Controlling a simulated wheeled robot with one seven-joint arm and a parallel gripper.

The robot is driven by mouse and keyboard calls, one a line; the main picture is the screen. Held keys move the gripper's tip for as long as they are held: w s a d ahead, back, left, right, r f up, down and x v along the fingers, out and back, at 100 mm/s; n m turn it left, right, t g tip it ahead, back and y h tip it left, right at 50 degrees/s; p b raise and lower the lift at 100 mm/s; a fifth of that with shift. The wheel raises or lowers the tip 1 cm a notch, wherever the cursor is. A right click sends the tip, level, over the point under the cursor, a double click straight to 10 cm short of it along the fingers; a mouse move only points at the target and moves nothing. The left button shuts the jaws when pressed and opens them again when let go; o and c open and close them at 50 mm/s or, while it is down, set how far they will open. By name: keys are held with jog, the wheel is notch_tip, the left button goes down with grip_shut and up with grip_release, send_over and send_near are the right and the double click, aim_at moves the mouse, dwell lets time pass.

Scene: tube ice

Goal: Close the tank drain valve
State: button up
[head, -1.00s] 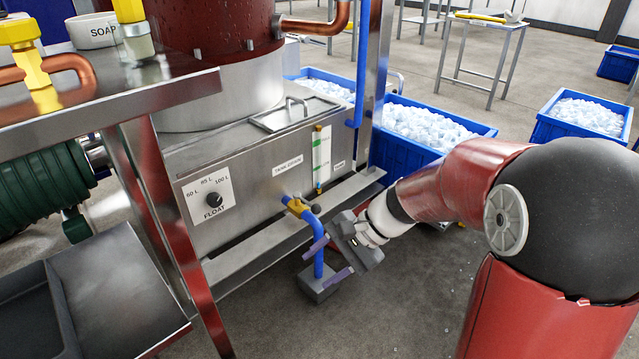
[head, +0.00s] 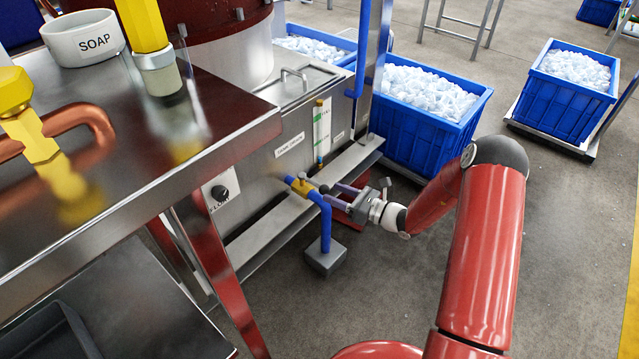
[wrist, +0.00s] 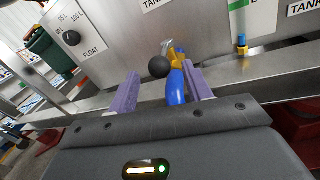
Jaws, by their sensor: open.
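The tank drain valve has a yellow body (head: 301,187) on a blue pipe (head: 326,225) that bends down to the floor. It sits low on the steel tank front, under the "TANK DRAIN" label (head: 289,145). In the wrist view, the valve's black ball knob (wrist: 159,67) is on a short silver lever in front of the yellow body (wrist: 178,59). My gripper (head: 338,195) is open, just right of the valve in the head view. In the wrist view its purple fingers (wrist: 160,72) flank the knob and blue pipe; contact cannot be told.
A steel ledge (head: 270,222) runs below the tank front. The float dial (head: 219,192) is to the left. A steel counter (head: 225,130) with a soap bowl (head: 85,42) stands at left. Blue ice crates (head: 415,145) stand behind my arm. The floor at right is mostly clear.

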aim_at(318, 186)
jog(key=x, duration=0.6)
jog(key=shift+a, duration=0.2)
jog(key=shift+c, duration=0.2)
grip_shut()
